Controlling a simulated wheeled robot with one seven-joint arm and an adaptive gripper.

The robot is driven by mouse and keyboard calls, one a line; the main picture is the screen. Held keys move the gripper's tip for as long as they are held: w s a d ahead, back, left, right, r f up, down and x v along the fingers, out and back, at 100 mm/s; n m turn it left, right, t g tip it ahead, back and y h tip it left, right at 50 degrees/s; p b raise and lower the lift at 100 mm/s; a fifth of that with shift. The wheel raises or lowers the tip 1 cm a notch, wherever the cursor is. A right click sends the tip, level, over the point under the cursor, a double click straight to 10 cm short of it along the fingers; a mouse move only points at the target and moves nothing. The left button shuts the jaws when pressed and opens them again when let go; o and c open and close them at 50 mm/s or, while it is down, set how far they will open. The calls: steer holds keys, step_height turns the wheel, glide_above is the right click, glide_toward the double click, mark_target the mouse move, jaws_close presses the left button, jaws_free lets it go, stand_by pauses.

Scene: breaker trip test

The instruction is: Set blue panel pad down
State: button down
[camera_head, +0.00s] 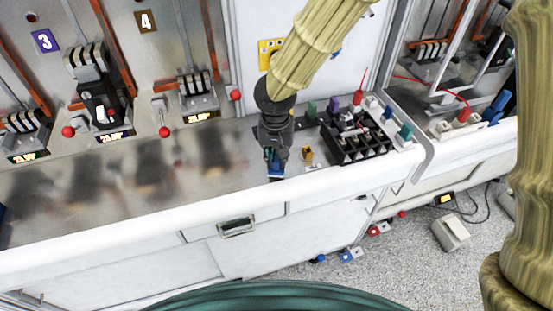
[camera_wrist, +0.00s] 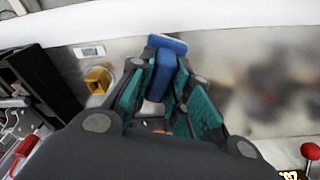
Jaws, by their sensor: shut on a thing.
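The blue panel pad (camera_wrist: 163,72) is between the teal fingers of my gripper (camera_wrist: 166,95) in the wrist view. The fingers are shut on it, and its wider blue end shows past the fingertips. In the head view my gripper (camera_head: 275,160) points down over the grey counter, near its front edge. A small part of the blue pad (camera_head: 275,175) shows below the fingertips there. I cannot tell whether the pad touches the counter.
A yellow block (camera_head: 307,153) stands just right of my gripper. A black rack (camera_head: 358,140) with several coloured pieces lies beyond it. Breakers with red knobs (camera_head: 165,132) line the back left. The counter (camera_head: 225,160) left of my gripper is clear.

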mark_target(276, 160)
steer(key=shift+f+p, duration=0.35)
steer(key=shift+f, duration=0.85)
steer(key=c, duration=1.3)
jaws_free()
steer(key=r, duration=0.4)
steer(key=s+r+b, duration=0.1)
steer(key=r, duration=0.3)
steer(key=r+b, duration=0.1)
steer(key=r, duration=0.3)
steer(key=shift+s+a, duration=0.1)
steer(key=shift+s, duration=0.15)
steer(key=shift+f, duration=0.1)
